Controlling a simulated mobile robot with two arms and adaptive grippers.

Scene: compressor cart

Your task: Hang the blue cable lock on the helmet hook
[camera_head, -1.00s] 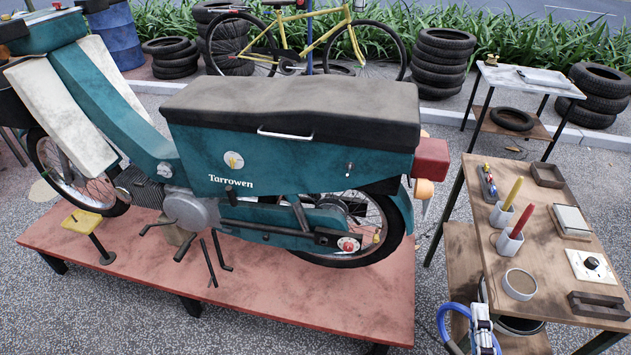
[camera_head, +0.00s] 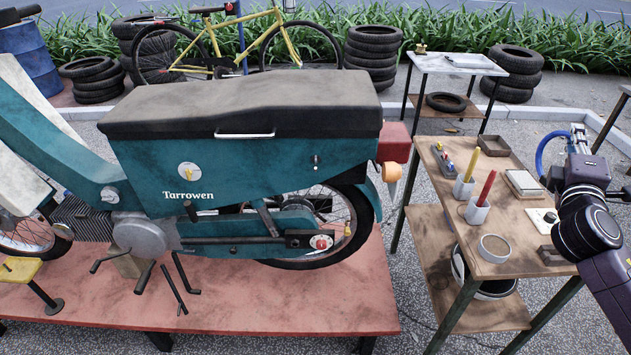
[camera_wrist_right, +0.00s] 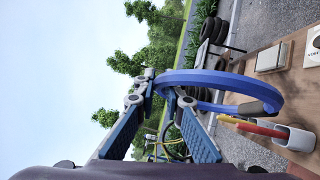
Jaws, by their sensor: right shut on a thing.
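My right gripper (camera_head: 577,138) is raised above the far right of the workbench. It is shut on the blue cable lock (camera_head: 545,150), a thick blue loop that hangs out to the left of the fingers. In the right wrist view the lock (camera_wrist_right: 222,82) curves from between the fingertips (camera_wrist_right: 160,84) to the right, with a dark end piece. The teal Tarrowen moped (camera_head: 240,165) stands left of the bench, well apart from the lock. A small metal fitting (camera_head: 316,162) shows on its side panel; I cannot tell whether it is the helmet hook. My left gripper is not in view.
The wooden workbench (camera_head: 505,255) holds grey cups with a yellow and a red handle, a round tin (camera_head: 494,248) and small trays. A round black-and-white thing sits on its lower shelf. The moped stands on a red platform (camera_head: 290,308). A side table (camera_head: 455,63) is behind.

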